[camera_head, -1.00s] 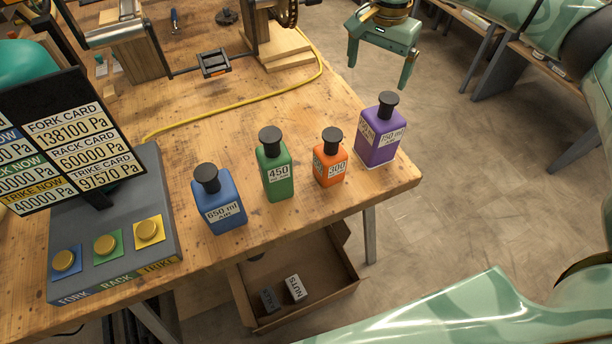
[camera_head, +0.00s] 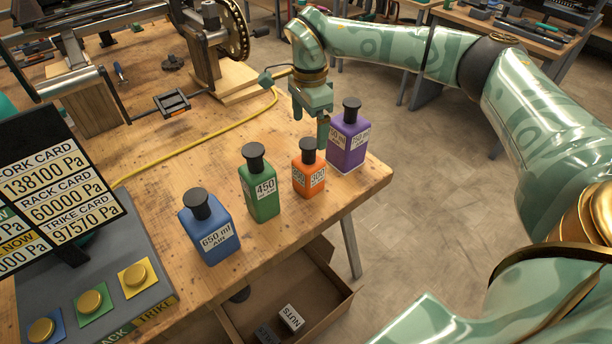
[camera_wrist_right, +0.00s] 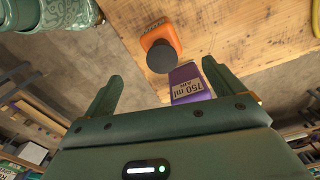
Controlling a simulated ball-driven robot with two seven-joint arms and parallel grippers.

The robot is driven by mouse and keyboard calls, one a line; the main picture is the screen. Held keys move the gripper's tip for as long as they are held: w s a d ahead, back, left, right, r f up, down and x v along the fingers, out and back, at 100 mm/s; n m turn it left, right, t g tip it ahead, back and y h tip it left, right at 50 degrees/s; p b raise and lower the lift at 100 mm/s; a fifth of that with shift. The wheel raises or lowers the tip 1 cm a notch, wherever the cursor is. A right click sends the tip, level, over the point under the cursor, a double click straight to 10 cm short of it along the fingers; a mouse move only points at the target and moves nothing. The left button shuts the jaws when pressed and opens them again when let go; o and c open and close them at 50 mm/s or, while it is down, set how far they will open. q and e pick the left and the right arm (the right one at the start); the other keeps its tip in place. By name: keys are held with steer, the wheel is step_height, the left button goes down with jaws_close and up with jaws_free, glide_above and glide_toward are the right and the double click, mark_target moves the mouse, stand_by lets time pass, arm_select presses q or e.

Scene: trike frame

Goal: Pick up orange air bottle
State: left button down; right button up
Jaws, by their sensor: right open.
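The orange air bottle (camera_head: 309,180) with a black cap stands upright on the wooden workbench, between the green bottle (camera_head: 261,190) and the purple bottle (camera_head: 348,143). My right gripper (camera_head: 310,128) is open and empty, pointing down just behind the orange bottle, apart from it. In the right wrist view the orange bottle (camera_wrist_right: 163,35) shows beyond the open fingers (camera_wrist_right: 160,72), its cap toward me. The purple bottle (camera_wrist_right: 188,82) shows between the fingers, nearer the right one. My left gripper is out of view.
A blue bottle (camera_head: 209,232) stands left of the green one. A sign (camera_head: 50,180) and a button box (camera_head: 110,275) stand at the left. A yellow hose (camera_head: 200,143) lies across the bench. An open box (camera_head: 325,311) sits below the front edge.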

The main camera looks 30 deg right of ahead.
mark_target(309, 155)
step_height(309, 155, down, 5)
steer(key=shift+w+d+r+b, duration=0.1)
steer(key=shift+b, duration=0.4)
step_height(309, 155, down, 6)
steer(key=shift+w+r+b, duration=0.1)
steer(key=shift+b, duration=1.15)
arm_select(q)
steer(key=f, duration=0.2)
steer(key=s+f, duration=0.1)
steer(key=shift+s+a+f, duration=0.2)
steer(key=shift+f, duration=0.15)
arm_select(e)
steer(key=shift+r, duration=0.15)
steer(key=c, duration=1.7)
steer(key=shift+r, duration=0.15)
